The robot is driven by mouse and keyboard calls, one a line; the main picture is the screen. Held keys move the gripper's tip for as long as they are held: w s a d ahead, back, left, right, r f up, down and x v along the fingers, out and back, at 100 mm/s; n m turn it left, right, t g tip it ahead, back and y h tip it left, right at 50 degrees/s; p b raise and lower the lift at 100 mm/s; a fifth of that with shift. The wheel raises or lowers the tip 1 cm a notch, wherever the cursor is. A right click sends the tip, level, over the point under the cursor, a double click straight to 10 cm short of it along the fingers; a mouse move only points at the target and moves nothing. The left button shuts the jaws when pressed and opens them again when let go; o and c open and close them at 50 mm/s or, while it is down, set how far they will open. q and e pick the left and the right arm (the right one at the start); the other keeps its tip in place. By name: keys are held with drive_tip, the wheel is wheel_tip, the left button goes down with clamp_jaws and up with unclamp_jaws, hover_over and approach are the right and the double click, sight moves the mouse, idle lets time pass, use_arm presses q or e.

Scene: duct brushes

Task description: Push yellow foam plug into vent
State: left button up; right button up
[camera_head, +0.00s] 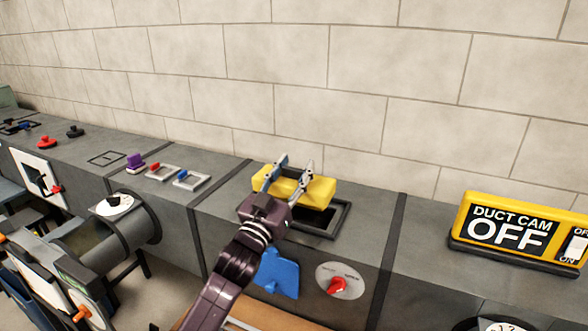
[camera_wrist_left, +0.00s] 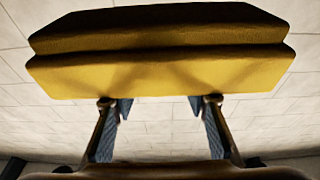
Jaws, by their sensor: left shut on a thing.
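The yellow foam plug (camera_head: 318,191) is a thick block above and just behind the square dark vent opening (camera_head: 322,222) in the top of the grey duct. My left gripper (camera_head: 294,166) is shut on the plug, with its two fingers spread along it. In the left wrist view the plug (camera_wrist_left: 160,76) spans most of the upper picture, and the fingertips of the left gripper (camera_wrist_left: 159,101) meet its near edge. The exact grip contact is partly hidden. The front part of the vent opening shows uncovered. My right gripper is not in view.
A yellow "DUCT CAM OFF" sign (camera_head: 512,230) stands at the right. A blue flap (camera_head: 277,274) and a red knob (camera_head: 337,286) are on the duct front. Small framed ports with a red (camera_head: 155,168) and a blue piece (camera_head: 182,175) lie left. A block wall stands behind.

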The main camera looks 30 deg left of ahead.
use_arm(q)
drive_tip(key=shift+w+f, duration=0.1)
drive_tip(key=shift+f, duration=0.55)
drive_tip(key=o, duration=1.6)
drive_tip(key=shift+s+f, duration=0.35)
drive_tip(key=shift+s, duration=0.1)
drive_tip(key=r+v, duration=0.1)
drive_tip(key=v, duration=0.9)
drive_tip(key=shift+s+r, duration=0.25)
drive_tip(key=shift+s, duration=0.4)
